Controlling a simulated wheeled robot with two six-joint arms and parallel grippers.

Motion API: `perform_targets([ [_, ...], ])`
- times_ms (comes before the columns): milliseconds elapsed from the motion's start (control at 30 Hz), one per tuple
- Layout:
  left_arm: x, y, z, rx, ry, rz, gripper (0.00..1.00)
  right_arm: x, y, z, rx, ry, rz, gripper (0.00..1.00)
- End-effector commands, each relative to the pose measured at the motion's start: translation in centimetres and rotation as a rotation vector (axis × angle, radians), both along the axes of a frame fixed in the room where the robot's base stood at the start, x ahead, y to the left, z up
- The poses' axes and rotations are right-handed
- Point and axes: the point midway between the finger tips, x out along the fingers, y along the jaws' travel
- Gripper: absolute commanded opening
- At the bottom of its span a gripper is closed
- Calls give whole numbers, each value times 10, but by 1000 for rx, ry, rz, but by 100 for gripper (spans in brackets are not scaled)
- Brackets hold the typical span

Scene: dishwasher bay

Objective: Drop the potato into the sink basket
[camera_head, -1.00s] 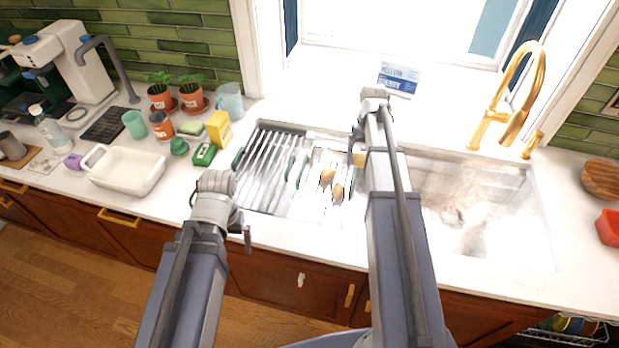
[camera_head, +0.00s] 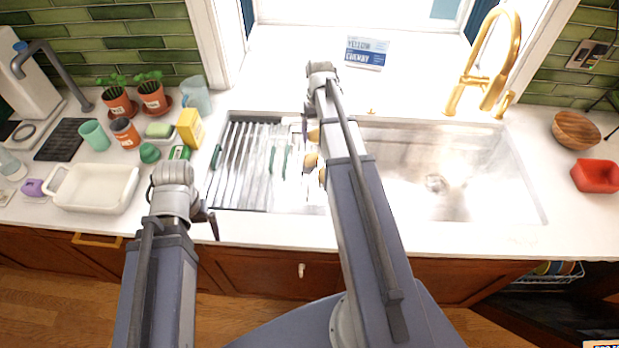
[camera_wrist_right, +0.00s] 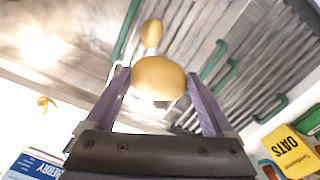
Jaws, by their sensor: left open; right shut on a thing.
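My right gripper (camera_head: 306,130) is shut on a tan potato (camera_wrist_right: 158,79), which sits between the two purple fingers in the right wrist view. The held potato also shows in the head view (camera_head: 313,135), partly behind my arm. The sink (camera_head: 400,205) has a slatted metal rack (camera_head: 240,150) with green handles over its left part. The held potato is over the rack's right side. Other potatoes (camera_head: 311,160) lie below it; one shows beyond it in the right wrist view (camera_wrist_right: 151,33). My left gripper (camera_head: 208,221) is open and empty by the counter's front edge.
A metal drain (camera_head: 436,183) shows in the bare right basin. A gold faucet (camera_head: 490,75) stands behind it. A white dish (camera_head: 92,188), a yellow oats box (camera_head: 190,128), cups and potted plants (camera_head: 117,101) crowd the left counter. A wooden bowl (camera_head: 575,130) and red bowl (camera_head: 596,176) stand at right.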

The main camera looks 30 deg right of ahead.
Motion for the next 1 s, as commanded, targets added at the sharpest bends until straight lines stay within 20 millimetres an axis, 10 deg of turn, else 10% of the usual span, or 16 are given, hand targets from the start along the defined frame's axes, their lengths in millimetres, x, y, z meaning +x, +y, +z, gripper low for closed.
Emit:
perform_targets([
  [633,0,0,-38,0,0,2,100,0,0,-38,0,0,0,25],
  [667,0,0,-38,0,0,2,100,0,0,-38,0,0,0,91],
  [1000,0,0,-38,0,0,2,100,0,0,-38,0,0,0,100],
])
